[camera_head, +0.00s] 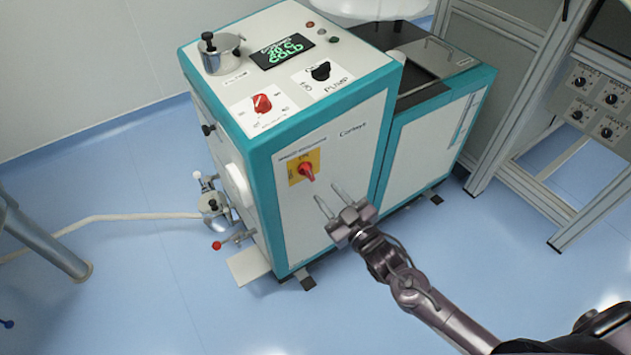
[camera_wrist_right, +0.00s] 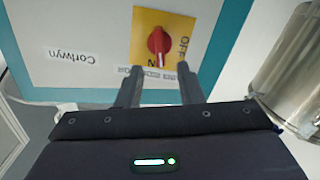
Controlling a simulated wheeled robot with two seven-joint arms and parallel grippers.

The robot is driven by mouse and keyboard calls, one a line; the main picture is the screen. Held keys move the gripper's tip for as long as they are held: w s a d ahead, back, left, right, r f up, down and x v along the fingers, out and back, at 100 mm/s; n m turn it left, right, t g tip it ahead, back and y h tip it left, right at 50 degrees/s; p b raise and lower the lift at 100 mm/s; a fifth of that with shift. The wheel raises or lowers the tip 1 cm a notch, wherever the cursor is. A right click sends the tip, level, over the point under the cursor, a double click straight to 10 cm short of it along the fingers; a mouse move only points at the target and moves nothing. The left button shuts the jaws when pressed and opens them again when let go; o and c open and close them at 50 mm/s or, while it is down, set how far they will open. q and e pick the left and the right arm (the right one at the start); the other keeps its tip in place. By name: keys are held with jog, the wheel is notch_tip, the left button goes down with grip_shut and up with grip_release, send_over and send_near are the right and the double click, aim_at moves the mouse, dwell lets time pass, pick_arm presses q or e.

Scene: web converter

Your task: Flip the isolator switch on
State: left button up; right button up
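The isolator switch (camera_head: 306,171) is a red rotary knob on a yellow plate (camera_head: 293,179) on the front panel of the white and teal machine. In the right wrist view the red knob (camera_wrist_right: 158,41) shows upside down, its grip running roughly up and down the picture. The word OFF is readable at the plate's right there; the lower lettering is partly hidden. My right gripper (camera_head: 329,197) is open and empty, its fingers pointing at the panel just below and right of the knob. They look apart from the knob. My left gripper is not in view.
The machine's top carries another red knob (camera_head: 262,103), a black pump knob (camera_head: 320,71) and a green display (camera_head: 283,51). Valves (camera_head: 212,204) and a white hose (camera_head: 130,216) are at its left. A metal frame (camera_head: 559,180) stands at right. Blue floor in front is clear.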

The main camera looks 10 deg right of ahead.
aim_at(311, 176)
jog(key=x, duration=0.6)
jog(key=shift+w, duration=0.3)
grip_shut()
